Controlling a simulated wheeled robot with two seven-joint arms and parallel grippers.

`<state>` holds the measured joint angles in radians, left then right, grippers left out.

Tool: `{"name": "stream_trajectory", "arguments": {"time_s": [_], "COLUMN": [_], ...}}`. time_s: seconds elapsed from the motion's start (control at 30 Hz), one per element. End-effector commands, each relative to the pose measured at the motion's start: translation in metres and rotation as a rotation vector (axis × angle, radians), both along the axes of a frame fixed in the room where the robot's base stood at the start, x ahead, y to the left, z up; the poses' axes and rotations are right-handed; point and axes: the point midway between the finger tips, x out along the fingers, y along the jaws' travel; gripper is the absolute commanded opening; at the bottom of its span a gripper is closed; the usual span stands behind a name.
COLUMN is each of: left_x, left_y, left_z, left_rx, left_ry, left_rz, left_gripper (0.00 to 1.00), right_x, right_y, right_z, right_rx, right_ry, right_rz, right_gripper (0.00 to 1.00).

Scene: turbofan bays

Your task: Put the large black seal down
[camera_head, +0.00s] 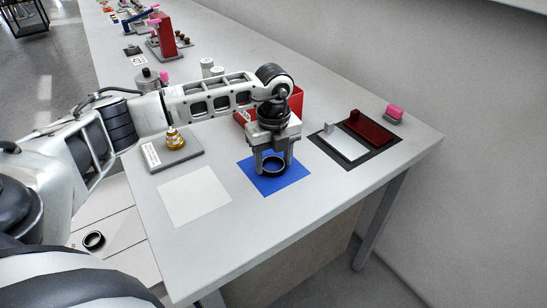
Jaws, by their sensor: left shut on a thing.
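A large black seal (273,175), a dark ring, is at the blue square mat (291,181) on the white table. My left gripper (272,165) points down over the mat, with its fingers at the ring, and is shut on it. The ring is on or just above the mat; I cannot tell whether it touches. My right gripper does not show.
A white square mat (194,197) lies left of the blue one. A grey plate (187,158) with a brass-coloured part (175,139) stands behind it. A black tray (375,157) is at the right. A red bin (297,101) is behind my gripper. Another dark ring (94,240) lies lower left.

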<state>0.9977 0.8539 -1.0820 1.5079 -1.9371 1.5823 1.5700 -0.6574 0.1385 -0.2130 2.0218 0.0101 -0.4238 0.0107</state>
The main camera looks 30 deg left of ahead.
Motion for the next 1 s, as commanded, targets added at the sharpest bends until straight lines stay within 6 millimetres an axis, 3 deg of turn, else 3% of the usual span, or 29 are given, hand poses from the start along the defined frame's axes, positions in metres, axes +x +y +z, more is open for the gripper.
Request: {"name": "stream_trajectory", "arguments": {"time_s": [0.03, 0.1, 0.47, 1.0], "left_x": [0.000, 0.000, 0.000, 0.001], "left_y": [0.000, 0.000, 0.000, 0.000], "left_z": [-0.001, -0.001, 0.006, 0.106], "left_rx": [0.000, 0.000, -0.001, -0.001], "left_ry": [0.000, 0.000, -0.002, -0.003], "left_rz": [0.000, 0.000, 0.000, 0.000], "left_gripper": [0.63, 0.77, 0.77, 0.77], "right_x": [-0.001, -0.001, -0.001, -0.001], "right_y": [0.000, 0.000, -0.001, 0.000], "right_z": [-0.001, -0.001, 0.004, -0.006], "right_rx": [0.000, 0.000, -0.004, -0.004], "right_ry": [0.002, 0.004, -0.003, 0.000], "right_rz": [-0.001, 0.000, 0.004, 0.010], "right_gripper": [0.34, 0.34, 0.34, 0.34]}}
